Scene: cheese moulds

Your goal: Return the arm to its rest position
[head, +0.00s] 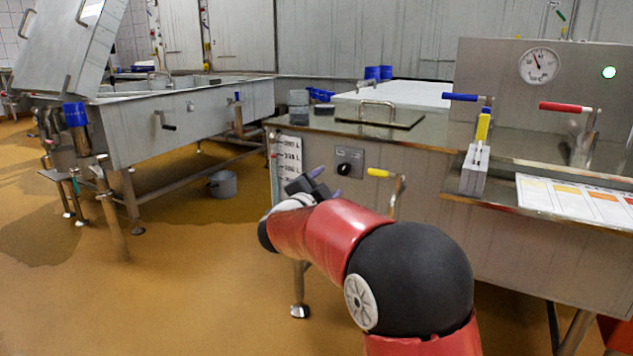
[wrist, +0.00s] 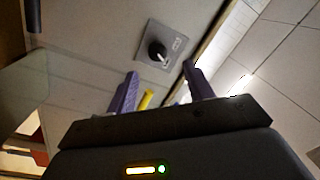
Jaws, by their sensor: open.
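My gripper (head: 326,183) is raised in front of the steel unit in the head view, at the end of my red and black arm. Its two purple fingers also show in the wrist view (wrist: 158,74), spread apart with nothing between them. A black rotary knob on a grey plate (head: 344,168) is on the unit's front panel, just beyond the fingers; it also shows in the wrist view (wrist: 155,50). The fingers look apart from the knob, but the exact gap cannot be told. My arm's base end is out of the picture.
A yellow-handled lever (head: 380,173) sticks out right of the knob. Blue (head: 460,97) and red (head: 566,107) lever handles stand on the right unit. A steel vat (head: 190,117) is at the left. A grey bucket (head: 223,184) stands behind. Open floor (head: 190,290) lies left of my arm.

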